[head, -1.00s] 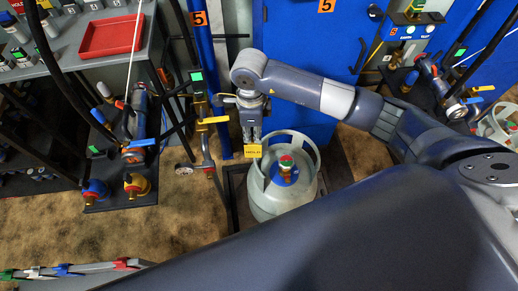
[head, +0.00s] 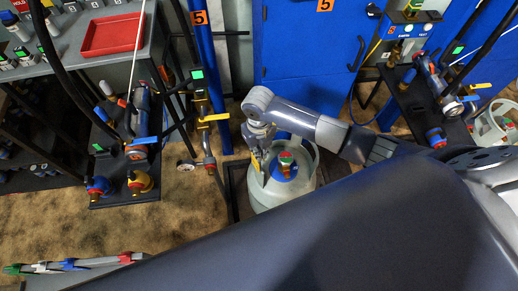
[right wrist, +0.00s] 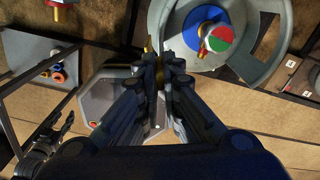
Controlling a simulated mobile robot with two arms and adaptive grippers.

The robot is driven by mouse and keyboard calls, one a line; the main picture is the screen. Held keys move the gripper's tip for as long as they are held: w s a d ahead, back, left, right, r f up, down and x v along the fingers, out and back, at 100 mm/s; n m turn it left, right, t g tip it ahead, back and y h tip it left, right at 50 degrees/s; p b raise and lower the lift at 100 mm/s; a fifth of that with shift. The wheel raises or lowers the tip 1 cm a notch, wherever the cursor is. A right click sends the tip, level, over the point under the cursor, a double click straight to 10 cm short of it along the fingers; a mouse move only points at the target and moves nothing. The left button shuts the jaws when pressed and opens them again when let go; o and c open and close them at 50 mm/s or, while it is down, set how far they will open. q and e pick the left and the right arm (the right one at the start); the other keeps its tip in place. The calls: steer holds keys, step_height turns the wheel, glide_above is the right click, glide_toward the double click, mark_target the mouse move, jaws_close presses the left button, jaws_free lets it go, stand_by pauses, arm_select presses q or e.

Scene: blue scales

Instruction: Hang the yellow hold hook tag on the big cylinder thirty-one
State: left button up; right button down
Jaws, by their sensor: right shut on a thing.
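The big grey cylinder (head: 262,192) stands on the floor in the middle of the head view, with a collar around its valve and a red, green and white cap; I cannot read a number on it. Its collar (right wrist: 158,22) and cap show at the top of the right wrist view. My right gripper (head: 257,154) is at the left side of the collar, shut on the yellow tag (head: 255,164). The tag shows nearly edge-on, and its hook is too small to make out. I cannot tell whether it touches the collar. A dark gripper, seemingly my left (right wrist: 52,130), shows in the wrist view.
A blue post (head: 206,70) and a pipe with a yellow-handled valve (head: 210,118) stand just left of the cylinder. A blue cabinet (head: 305,60) is behind it. A second cylinder (head: 492,128) stands at the far right. A red tray (head: 112,34) lies on the bench.

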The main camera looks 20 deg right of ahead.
steer(key=shift+f+b, duration=1.8)
steer(key=shift+f, duration=0.45)
steer(key=shift+f, duration=0.1)
